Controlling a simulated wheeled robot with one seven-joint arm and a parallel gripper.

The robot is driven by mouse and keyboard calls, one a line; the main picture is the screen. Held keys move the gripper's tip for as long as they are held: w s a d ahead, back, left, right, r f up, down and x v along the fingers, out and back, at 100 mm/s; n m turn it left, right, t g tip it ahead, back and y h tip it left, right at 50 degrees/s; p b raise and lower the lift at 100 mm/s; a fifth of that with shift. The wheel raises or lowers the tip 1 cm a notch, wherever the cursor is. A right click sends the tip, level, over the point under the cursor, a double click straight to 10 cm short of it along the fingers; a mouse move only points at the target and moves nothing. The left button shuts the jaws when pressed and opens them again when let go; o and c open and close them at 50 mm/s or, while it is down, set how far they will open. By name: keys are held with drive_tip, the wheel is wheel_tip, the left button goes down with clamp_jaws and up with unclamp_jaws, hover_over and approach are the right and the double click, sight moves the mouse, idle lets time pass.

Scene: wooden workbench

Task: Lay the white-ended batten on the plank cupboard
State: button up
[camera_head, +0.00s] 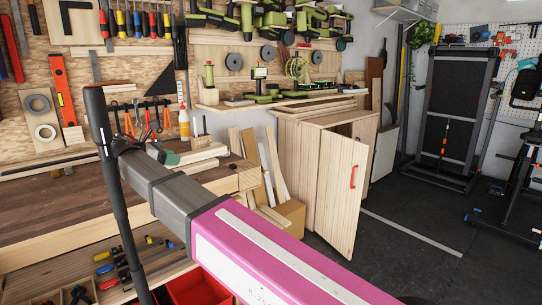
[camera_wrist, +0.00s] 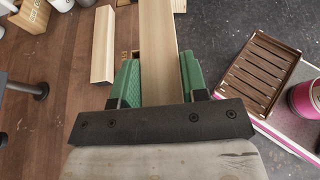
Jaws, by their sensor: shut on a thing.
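My gripper (camera_wrist: 160,84) has green fingers shut on the sides of a long pale wooden batten (camera_wrist: 158,45), which runs out of the top of the wrist view. Its far end is out of that view, so I cannot see a white end there. In the head view my gripper (camera_head: 168,156) is over the right part of the workbench, partly hidden by my arm, with pale battens (camera_head: 205,153) just beyond it. The plank cupboard (camera_head: 337,190) stands right of the bench, with a red handle on its door. Boards lie on its top (camera_head: 318,112).
A second pale batten (camera_wrist: 103,50) lies left of the held one on the brown workbench (camera_head: 55,210). Upright boards and a cardboard box (camera_head: 291,211) stand between bench and cupboard. A tool wall and shelf (camera_head: 270,99) are behind. Dark floor is open right of the cupboard.

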drive_tip(key=w+d+f, duration=0.3)
drive_tip(key=d+f, duration=0.1)
drive_tip(key=d, duration=0.4)
drive_tip(key=w+d+f, duration=0.3)
drive_tip(key=d+f, duration=0.1)
drive_tip(key=d, duration=0.5)
drive_tip(key=w+d+f, duration=0.4)
drive_tip(key=d, duration=0.4)
drive_tip(key=s+d+f, duration=0.1)
drive_tip(key=d+f, duration=0.2)
drive_tip(key=d, duration=0.6)
drive_tip(key=s+d+f, duration=0.1)
drive_tip(key=d+f, duration=0.2)
drive_tip(key=d, duration=0.6)
drive_tip(key=s+d+f, duration=0.1)
drive_tip(key=d+f, duration=0.3)
drive_tip(key=d, duration=0.5)
drive_tip(key=shift+m+g+h, duration=0.3)
drive_tip(key=shift+m+g, duration=0.1)
drive_tip(key=shift+s+f, duration=0.1)
